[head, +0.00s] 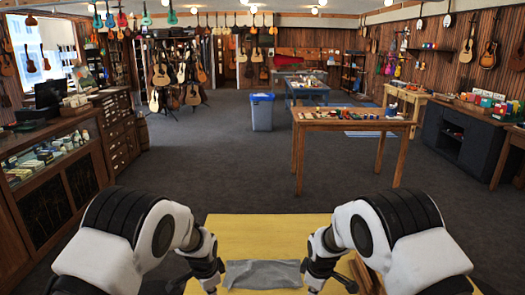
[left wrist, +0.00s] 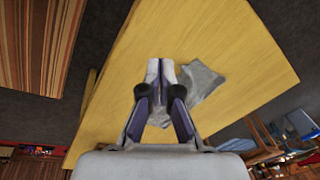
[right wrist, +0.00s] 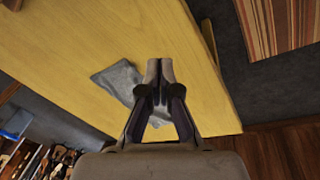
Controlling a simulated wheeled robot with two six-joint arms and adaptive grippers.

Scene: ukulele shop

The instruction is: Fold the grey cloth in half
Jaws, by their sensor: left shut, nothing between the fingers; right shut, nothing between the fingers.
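The grey cloth (head: 263,274) lies as a narrow, slightly creased strip on the yellow table (head: 268,228), between my two grippers. It also shows in the left wrist view (left wrist: 203,80) and in the right wrist view (right wrist: 117,80). My left gripper (left wrist: 161,68) is shut and empty; its fingers cover part of the cloth's left end. My right gripper (right wrist: 160,68) is shut and empty; its fingers overlap the cloth's right end in the right wrist view. I cannot tell whether the fingertips touch the cloth, or how its layers lie.
A glass display counter (head: 50,165) is at the left.

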